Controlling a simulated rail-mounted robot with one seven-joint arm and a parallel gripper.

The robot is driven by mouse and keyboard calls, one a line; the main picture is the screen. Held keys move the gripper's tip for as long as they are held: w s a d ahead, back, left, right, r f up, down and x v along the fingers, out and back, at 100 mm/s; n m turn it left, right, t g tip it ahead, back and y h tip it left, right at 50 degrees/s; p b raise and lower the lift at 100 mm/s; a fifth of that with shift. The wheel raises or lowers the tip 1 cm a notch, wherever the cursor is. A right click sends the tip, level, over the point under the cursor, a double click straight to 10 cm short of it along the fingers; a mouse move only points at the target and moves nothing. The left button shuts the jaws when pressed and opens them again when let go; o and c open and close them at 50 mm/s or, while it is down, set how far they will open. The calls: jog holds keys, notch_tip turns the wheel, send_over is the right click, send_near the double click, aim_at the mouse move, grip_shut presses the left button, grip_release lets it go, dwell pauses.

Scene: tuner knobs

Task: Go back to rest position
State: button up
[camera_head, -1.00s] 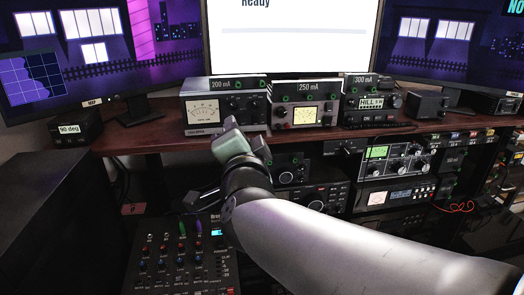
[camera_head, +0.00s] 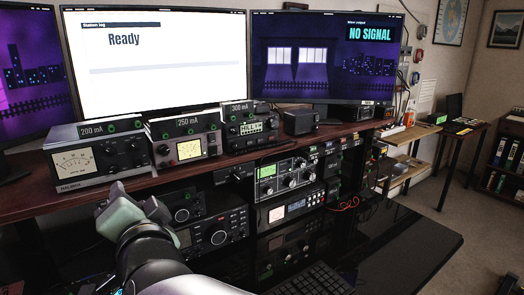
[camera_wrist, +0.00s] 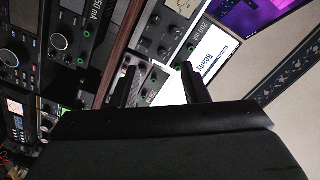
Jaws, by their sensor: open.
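My gripper (camera_head: 118,210) is in front of the wooden shelf at the lower left of the head view, below the 200 mA unit. In the wrist view its two dark fingers (camera_wrist: 160,85) stand apart with nothing between them. The 200 mA unit (camera_head: 97,160), the 250 mA unit (camera_head: 185,142) and the 300 mA unit (camera_head: 248,130) stand in a row on the shelf, each with a label on top. My gripper appears clear of all three. The wrist view is tilted and shows radio fronts and the monitor beyond the fingers.
Radios (camera_head: 280,180) fill the space under the shelf. Monitors (camera_head: 160,65) stand behind the units, one reading "Ready", one "NO SIGNAL". A glossy black desk surface (camera_head: 400,240) and a keyboard (camera_head: 310,281) lie at the front. Open floor (camera_head: 450,200) shows at the right.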

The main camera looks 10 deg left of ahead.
jog(key=w+d+f+n+g+h+p, duration=0.25)
jog(key=d+f, duration=0.35)
jog(key=d, duration=0.4)
jog(key=w+d+f+n+g+h+p, duration=0.1)
jog(key=w+d+f+g+h+p, duration=0.25)
jog(key=d+f, duration=0.4)
jog(key=s+d+f+g+h+p, duration=0.1)
jog(key=s+d+f+g+h, duration=0.1)
jog(key=s+d, duration=0.5)
jog(key=s+d+f+g+h+p, duration=0.1)
jog(key=s+d+f+g+h, duration=0.2)
jog(key=d, duration=1.2)
jog(key=s+g, duration=0.2)
jog(key=s, duration=0.2)
jog(key=shift+d+p, duration=0.15)
jog(key=shift+p, duration=0.15)
jog(key=shift+s, duration=0.1)
